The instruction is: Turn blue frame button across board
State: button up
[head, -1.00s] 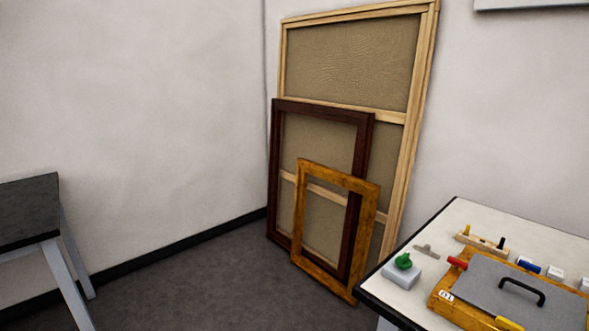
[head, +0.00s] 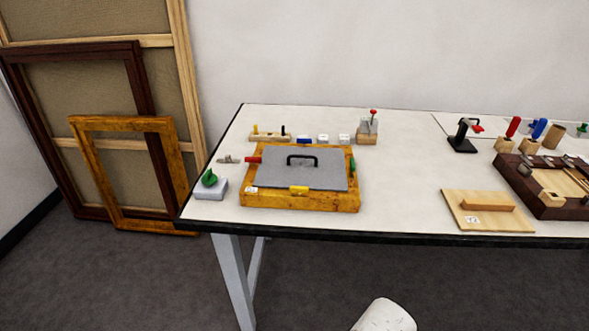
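A gilt wooden frame (head: 300,200) lies flat on the white table. A grey board (head: 272,174) with a black handle (head: 303,158) sits in it. A blue piece (head: 304,140) shows at the frame's far edge; it is small, and I cannot tell whether it is fixed to the frame or how it is turned. A red button (head: 254,159) is at the left side, a yellow button (head: 298,189) at the near side, and a green button (head: 352,165) at the right side. My gripper is out of view.
Around the frame on the table (head: 400,170) are a grey block with a green knob (head: 210,180), white blocks (head: 323,139) and a red-topped clamp (head: 368,125). A handled wooden board (head: 487,210) and dark tray (head: 540,190) lie right. Large frames (head: 150,85) lean left.

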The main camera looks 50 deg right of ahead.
aim_at(304, 141)
jog(key=z, duration=0.7)
jog(key=k, duration=0.1)
